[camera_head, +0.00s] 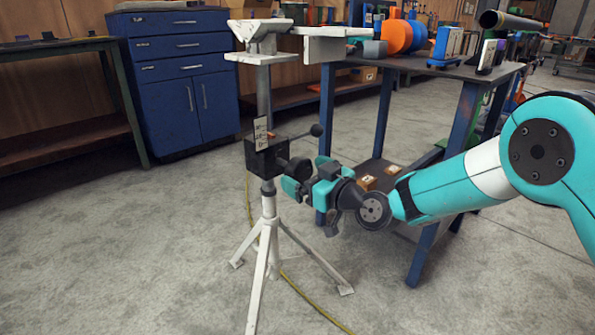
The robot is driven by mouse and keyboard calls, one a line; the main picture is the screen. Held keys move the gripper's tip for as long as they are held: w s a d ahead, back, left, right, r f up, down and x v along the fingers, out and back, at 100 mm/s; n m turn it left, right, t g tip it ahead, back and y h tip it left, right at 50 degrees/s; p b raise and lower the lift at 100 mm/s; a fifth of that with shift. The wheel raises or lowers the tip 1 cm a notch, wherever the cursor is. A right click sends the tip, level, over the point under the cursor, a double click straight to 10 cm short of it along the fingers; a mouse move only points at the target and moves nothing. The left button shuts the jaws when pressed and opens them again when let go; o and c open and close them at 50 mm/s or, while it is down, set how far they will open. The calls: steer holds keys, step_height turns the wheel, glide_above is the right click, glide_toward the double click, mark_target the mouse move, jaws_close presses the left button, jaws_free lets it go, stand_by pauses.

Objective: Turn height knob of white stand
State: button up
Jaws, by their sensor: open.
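The white stand (265,237) is a tripod on the concrete floor, with a grey post and a white V-shaped head (262,38) on top. A dark clamp block (262,158) with a small pale label sits midway up the post. A round dark height knob (299,169) sticks out of the block's right side. A thin lever with a ball end points up and right above it. My gripper (296,186) is open, just right of the block and at the knob. I cannot tell whether the fingers touch the knob; the fingertips are small and partly hidden.
A blue-legged workbench (447,70) stands close behind my arm, with orange and blue parts on top and small boxes on its lower shelf. A blue cabinet (172,75) is at the back left. A yellow cable (310,301) runs under the stand. The left floor is clear.

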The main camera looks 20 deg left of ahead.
mark_target(305, 174)
steer(key=shift+x, duration=1.55)
steer(key=shift+c, duration=0.2)
steer(key=c, duration=0.9)
steer(key=m+p, duration=0.2)
steer(key=m, duration=0.3)
steer(key=shift+r, duration=0.1)
steer(key=m+p, duration=0.3)
steer(key=m, duration=0.2)
steer(key=m+p, duration=0.3)
steer(key=m, duration=0.3)
steer(key=shift+w+d+m+p, duration=0.1)
steer(key=shift+m+p, duration=0.2)
steer(key=shift+m, duration=0.1)
steer(key=m+p, duration=0.1)
steer(key=m, duration=0.3)
steer(key=shift+f+m+p, duration=0.35)
steer(key=shift+m, duration=0.05)
